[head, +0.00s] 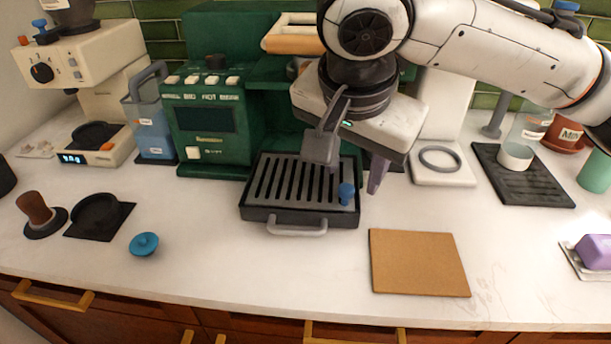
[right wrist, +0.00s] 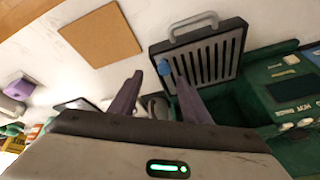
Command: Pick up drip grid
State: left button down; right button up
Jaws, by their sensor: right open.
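The drip grid (head: 285,183) is a dark slotted plate lying in the black drip tray (head: 262,216) in front of the green coffee machine. A small blue knob (head: 346,192) stands at its front right corner. In the right wrist view the drip grid (right wrist: 222,58) and its blue knob (right wrist: 164,67) show beyond the fingertips. My right gripper (head: 349,168) is open and empty over the right side of the tray. One finger covers part of the grid's back right; the other is right of the tray. Its two fingers also show in the right wrist view (right wrist: 158,86). My left gripper is not in view.
The green coffee machine (head: 209,117) stands behind the tray. A brown board (head: 418,262) lies at front right, and a blue lid-like disc (head: 144,244) at front left. A black slotted mat (head: 540,180) lies further right. The counter before the tray is clear.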

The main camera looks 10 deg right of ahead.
aim_at(347, 188)
jog(key=shift+w+a+x, duration=0.15)
jog(key=shift+x, duration=1.4)
jog(key=shift+w+a+x, duration=0.1)
jog(key=shift+a+x, duration=0.05)
jog(key=shift+x, duration=1.35)
grip_shut()
